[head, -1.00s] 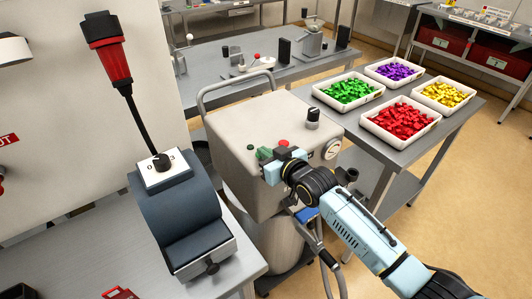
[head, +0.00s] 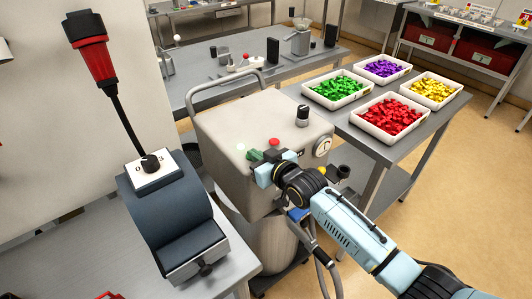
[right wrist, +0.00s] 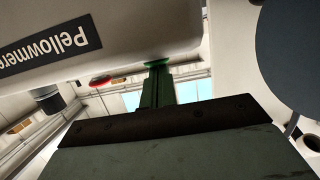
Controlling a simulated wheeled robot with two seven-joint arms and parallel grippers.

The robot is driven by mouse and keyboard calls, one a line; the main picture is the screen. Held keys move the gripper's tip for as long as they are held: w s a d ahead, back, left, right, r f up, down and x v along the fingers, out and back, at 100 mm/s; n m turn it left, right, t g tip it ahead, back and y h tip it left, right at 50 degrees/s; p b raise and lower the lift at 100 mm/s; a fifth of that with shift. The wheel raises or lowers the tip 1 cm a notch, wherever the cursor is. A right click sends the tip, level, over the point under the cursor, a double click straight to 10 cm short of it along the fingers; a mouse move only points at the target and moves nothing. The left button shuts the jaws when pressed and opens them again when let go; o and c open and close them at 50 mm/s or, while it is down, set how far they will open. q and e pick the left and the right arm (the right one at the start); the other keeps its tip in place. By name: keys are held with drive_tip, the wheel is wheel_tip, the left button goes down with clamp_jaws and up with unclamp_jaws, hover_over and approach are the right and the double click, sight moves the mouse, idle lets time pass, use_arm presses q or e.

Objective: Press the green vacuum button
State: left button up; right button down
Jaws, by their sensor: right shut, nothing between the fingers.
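The vacuum unit is a beige box (head: 240,118) with a handle, in the middle of the head view. Its front edge carries a red button (head: 274,142) and a small round lamp (head: 241,147) that glows pale green. My right gripper (head: 256,156) is shut and empty, with its green fingertips against the box between lamp and red button. In the right wrist view the shut fingers (right wrist: 157,86) meet the bright green button (right wrist: 157,63) and appear to touch it. The fingers hide this button in the head view. My left gripper is not in view.
A black knob (head: 302,114) and a round gauge (head: 323,147) are on the box. Trays of red (head: 391,119), green, purple and yellow pieces stand on the right table.

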wheel_tip(320, 180, up, 4)
drive_tip(key=p, duration=0.4)
drive_tip(key=v, duration=1)
drive_tip(key=shift+r, duration=0.1)
drive_tip(key=s+d+f+m+g+h+b, duration=0.15)
drive_tip(key=s+d+f, duration=0.25)
drive_tip(key=f, duration=0.9)
drive_tip(key=s+d+f+m+g+h+b, duration=0.1)
drive_tip(key=s+d+f+g+h+b, duration=0.2)
drive_tip(key=f, duration=1)
drive_tip(key=s+d+f+m+h+b, duration=0.15)
drive_tip(key=s+d+f, duration=0.4)
drive_tip(key=f, duration=0.65)
drive_tip(key=s+d+f+g+h+b, duration=0.1)
drive_tip(key=s+d+f+g, duration=0.1)
drive_tip(key=s+f, duration=0.5)
drive_tip(key=s+d+f+g+b, duration=0.1)
drive_tip(key=s+f, duration=0.6)
drive_tip(key=s, duration=0.9)
drive_tip(key=s+d+f+g+h+b, duration=0.1)
drive_tip(key=s+d+f+g, duration=0.2)
drive_tip(key=s+f, duration=0.4)
drive_tip(key=s+g, duration=0.1)
drive_tip(key=s, duration=0.4)
drive_tip(key=shift+s+f+h+b, duration=0.2)
drive_tip(key=shift+h+b, duration=0.1)
drive_tip(key=shift+b, duration=0.1)
